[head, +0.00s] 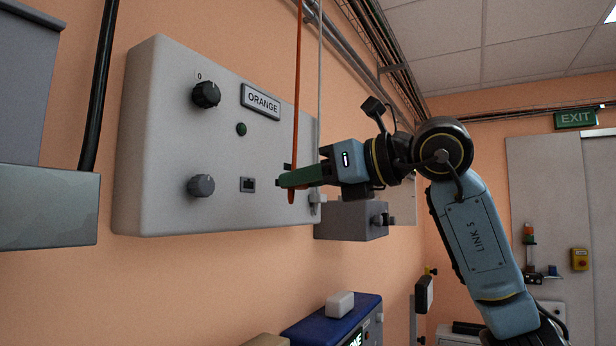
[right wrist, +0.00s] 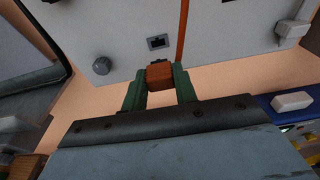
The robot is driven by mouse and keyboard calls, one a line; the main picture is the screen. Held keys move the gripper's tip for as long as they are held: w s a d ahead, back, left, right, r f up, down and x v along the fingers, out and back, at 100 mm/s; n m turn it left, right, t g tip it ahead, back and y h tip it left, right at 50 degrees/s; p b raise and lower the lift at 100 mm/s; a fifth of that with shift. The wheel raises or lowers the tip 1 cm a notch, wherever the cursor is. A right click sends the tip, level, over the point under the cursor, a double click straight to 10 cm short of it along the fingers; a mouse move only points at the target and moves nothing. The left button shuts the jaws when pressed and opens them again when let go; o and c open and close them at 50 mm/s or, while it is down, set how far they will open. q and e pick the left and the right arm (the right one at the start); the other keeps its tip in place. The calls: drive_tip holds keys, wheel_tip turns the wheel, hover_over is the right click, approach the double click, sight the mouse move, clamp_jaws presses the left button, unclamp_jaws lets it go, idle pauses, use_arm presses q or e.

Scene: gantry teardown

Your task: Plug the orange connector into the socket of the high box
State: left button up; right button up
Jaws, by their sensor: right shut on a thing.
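The high box (head: 215,130) is a pale grey wall box labelled ORANGE, with two dark knobs and a green button. Its dark socket (head: 247,184) is low on the front, right of the lower knob; the right wrist view shows the socket (right wrist: 158,42) too. My right gripper (head: 281,181) is shut on the orange connector (right wrist: 160,75), held between its green fingers. The connector is apart from the socket, out in front and slightly right of it in the head view, where the fingers mostly hide it. The orange cable (head: 297,90) hangs from above. My left gripper is not in view.
A white cable with a pale plug (head: 317,198) hangs just right of my gripper. A smaller grey box (head: 345,222) is on the wall beyond. Below stands a blue unit (head: 325,328) with a white block (head: 340,304) on top. A grey cabinet (head: 45,208) is at left.

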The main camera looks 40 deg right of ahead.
sight(247, 186)
drive_tip(key=shift+r+p+x, duration=0.2)
drive_tip(key=shift+p+x, duration=0.25)
drive_tip(key=shift+x, duration=0.8)
drive_tip(key=shift+r+p+x, duration=0.2)
drive_tip(key=shift+p+x, duration=0.25)
drive_tip(key=shift+x, duration=0.8)
drive_tip(key=shift+p+x, duration=0.4)
drive_tip(key=shift+x, duration=0.5)
drive_tip(key=shift+w+a+r, duration=0.2)
drive_tip(key=shift+w+r, duration=0.05)
drive_tip(key=shift+w, duration=0.2)
drive_tip(key=o, duration=1.2)
drive_tip(key=shift+w+f, duration=0.1)
drive_tip(key=shift+w, duration=0.05)
drive_tip(key=shift+c, duration=0.2)
